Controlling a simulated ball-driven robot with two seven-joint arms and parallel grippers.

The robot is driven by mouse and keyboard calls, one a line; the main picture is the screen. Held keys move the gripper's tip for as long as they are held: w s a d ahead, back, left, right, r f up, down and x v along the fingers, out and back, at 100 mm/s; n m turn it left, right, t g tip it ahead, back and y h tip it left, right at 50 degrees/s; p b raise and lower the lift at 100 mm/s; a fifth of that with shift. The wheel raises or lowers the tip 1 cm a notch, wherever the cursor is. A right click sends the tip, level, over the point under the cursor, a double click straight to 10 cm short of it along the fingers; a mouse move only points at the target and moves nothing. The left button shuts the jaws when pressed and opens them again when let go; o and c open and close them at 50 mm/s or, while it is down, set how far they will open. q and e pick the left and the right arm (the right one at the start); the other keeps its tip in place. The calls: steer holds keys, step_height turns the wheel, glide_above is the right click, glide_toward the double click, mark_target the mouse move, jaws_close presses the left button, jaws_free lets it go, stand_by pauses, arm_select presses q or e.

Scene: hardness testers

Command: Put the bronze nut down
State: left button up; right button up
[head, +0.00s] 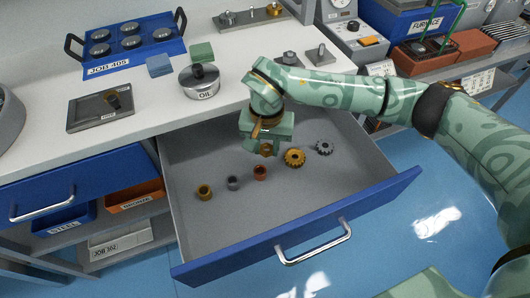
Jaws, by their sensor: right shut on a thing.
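My right gripper (266,141) reaches in from the right over the open drawer (300,205). It points down and is shut on the bronze nut (266,151), a small brownish-gold piece that shows just under the jaws. The jaws hide much of the nut. I cannot tell whether it touches the drawer floor. My left gripper is not in view.
In the drawer are a brass bushing (204,192), a grey bushing (233,183), a copper bushing (260,173), a bronze gear (294,158) and a grey gear (324,148). The front drawer floor is clear. An oil pot (201,84) stands on the bench.

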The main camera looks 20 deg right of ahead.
mark_target(267, 163)
step_height(267, 163, down, 3)
steer(key=shift+f+b, duration=0.1)
steer(key=shift+b, duration=0.4)
steer(key=shift+r, duration=0.3)
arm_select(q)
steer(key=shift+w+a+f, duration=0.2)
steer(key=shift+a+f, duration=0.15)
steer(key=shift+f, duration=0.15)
arm_select(e)
steer(key=shift+f, duration=0.5)
steer(key=shift+f, duration=0.1)
steer(key=o, duration=1)
steer(key=shift+c, duration=0.2)
